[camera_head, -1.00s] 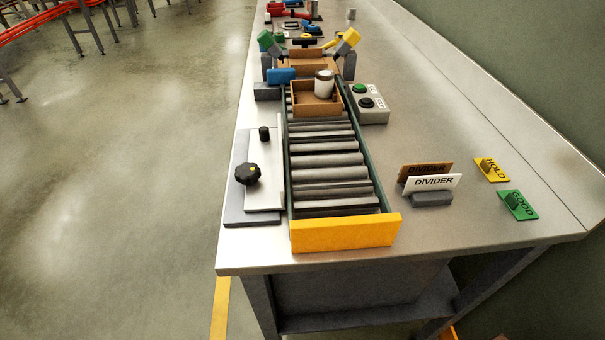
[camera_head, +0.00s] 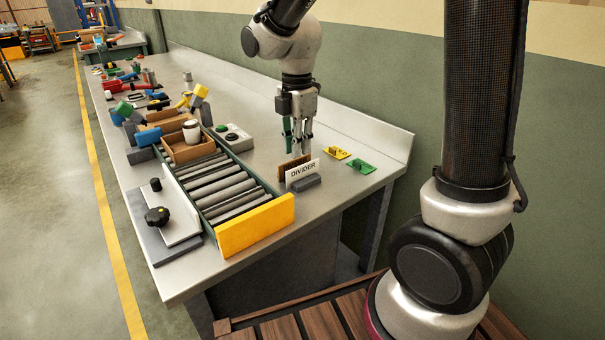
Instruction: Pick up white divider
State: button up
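The white divider (camera_head: 302,171), a thin card with the word DIVIDER on it, stands upright in a grey holder (camera_head: 306,184) on the bench, to the right of the roller conveyor. A brown divider (camera_head: 288,165) stands just behind it and is partly hidden. My gripper (camera_head: 301,153) points down just above and behind the dividers. Its fingertips appear near their top edges, and contact with the white divider cannot be told. The finger gap is too small in the view to judge.
The roller conveyor (camera_head: 222,186) has a yellow end plate (camera_head: 257,226) and carries a cardboard box (camera_head: 187,150) with a white cup (camera_head: 191,131). Yellow (camera_head: 335,153) and green (camera_head: 361,166) tags lie to the right of the dividers. A button box (camera_head: 232,138) stands behind.

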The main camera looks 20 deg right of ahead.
aim_at(303, 173)
jog(key=f, duration=0.6)
jog(key=shift+s+a+f, duration=0.25)
jog(key=shift+a+f, duration=0.1)
jog(key=shift+c, duration=0.4)
grip_shut()
